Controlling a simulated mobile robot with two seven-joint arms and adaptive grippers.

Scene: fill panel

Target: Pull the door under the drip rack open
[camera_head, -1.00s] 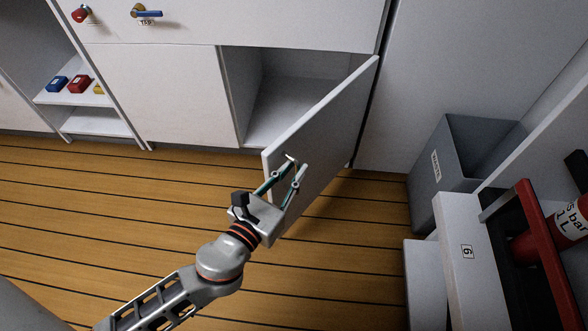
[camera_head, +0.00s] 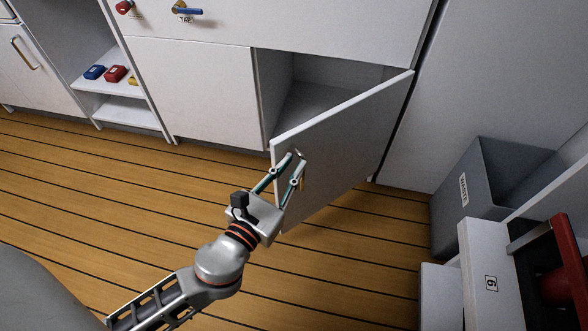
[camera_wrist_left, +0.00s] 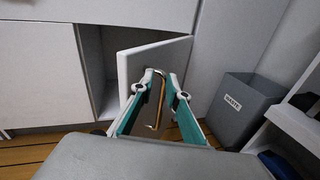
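The door (camera_head: 345,140) under the drip rack stands part-way open, hinged on its right, with the dark compartment (camera_head: 320,85) showing behind it. Its brass handle (camera_wrist_left: 161,100) is a thin bar on the outer face. My left gripper (camera_head: 295,165) is at this handle. In the wrist view, the left gripper (camera_wrist_left: 161,78) has its two teal fingers on either side of the bar, with a visible gap between the tips, so it looks open around it. Whether a finger touches the bar, I cannot tell. The door also shows in the wrist view (camera_wrist_left: 130,62). My right gripper is out of view.
A shelf (camera_head: 105,83) with small coloured boxes is at the left. The wooden floor (camera_head: 130,195) before the cabinet is clear.

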